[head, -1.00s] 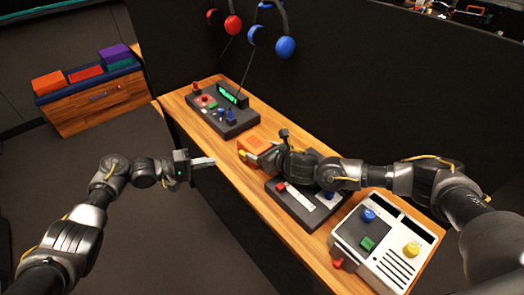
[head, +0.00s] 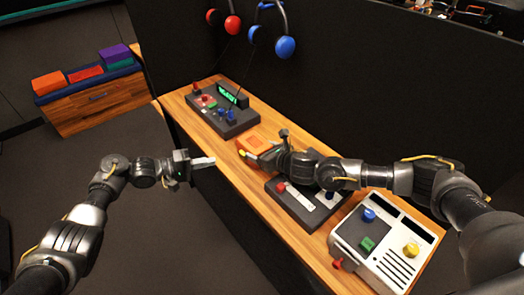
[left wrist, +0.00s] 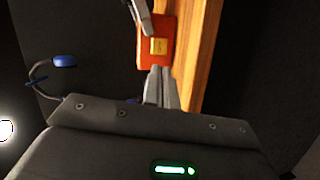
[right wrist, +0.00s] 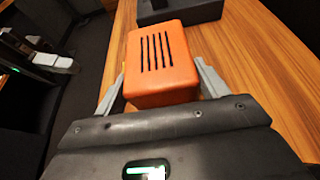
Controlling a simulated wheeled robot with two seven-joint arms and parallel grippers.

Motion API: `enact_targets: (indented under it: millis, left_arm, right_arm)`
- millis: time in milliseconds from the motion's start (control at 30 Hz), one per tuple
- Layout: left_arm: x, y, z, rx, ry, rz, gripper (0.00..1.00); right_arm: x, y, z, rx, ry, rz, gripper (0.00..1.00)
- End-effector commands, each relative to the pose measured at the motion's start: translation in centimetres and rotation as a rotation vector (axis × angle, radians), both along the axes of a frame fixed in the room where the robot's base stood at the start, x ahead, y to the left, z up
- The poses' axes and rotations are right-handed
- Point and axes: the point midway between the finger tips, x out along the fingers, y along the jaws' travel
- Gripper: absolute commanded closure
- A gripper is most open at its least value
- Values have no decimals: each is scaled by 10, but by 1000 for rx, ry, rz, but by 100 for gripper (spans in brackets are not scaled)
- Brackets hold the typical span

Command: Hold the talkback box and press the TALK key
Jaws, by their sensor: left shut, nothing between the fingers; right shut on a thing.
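The orange talkback box (head: 249,142) is held over the wooden desk. In the right wrist view its slotted orange face (right wrist: 160,60) sits between the two fingers of my right gripper (right wrist: 160,76), which is shut on it. In the left wrist view the box (left wrist: 152,24) shows a face with a yellow key (left wrist: 158,46); its lettering is too small to read. My left gripper (head: 211,161) is shut and empty, left of the box and apart from it. Its closed fingertips (left wrist: 160,72) appear just below the key in the left wrist view.
A dark panel (head: 226,122) with coloured controls stands behind the box. Another dark panel (head: 305,215) and a white console (head: 385,260) with coloured knobs are to the right. Red and blue headphones (head: 285,47) hang on the dark wall. Open floor lies left of the desk.

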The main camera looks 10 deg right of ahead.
Motion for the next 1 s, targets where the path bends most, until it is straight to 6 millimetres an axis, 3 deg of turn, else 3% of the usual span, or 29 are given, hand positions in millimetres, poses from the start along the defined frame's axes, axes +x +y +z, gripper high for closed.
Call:
enact_targets:
  millis: [367,567,767,1000]
  left_arm:
    - [-1,-1,-1,4,3,0,100]
    - [-10,-24,-13,80,66,32,100]
    - [-20,-48,-25,212,204,206,100]
    - [-30,-34,-21,285,386,541,100]
  right_arm:
    - [0,0,0,0,0,0,54]
    - [0,0,0,0,0,0,54]
    - [0,0,0,0,0,0,54]
    - [0,0,0,0,0,0,54]
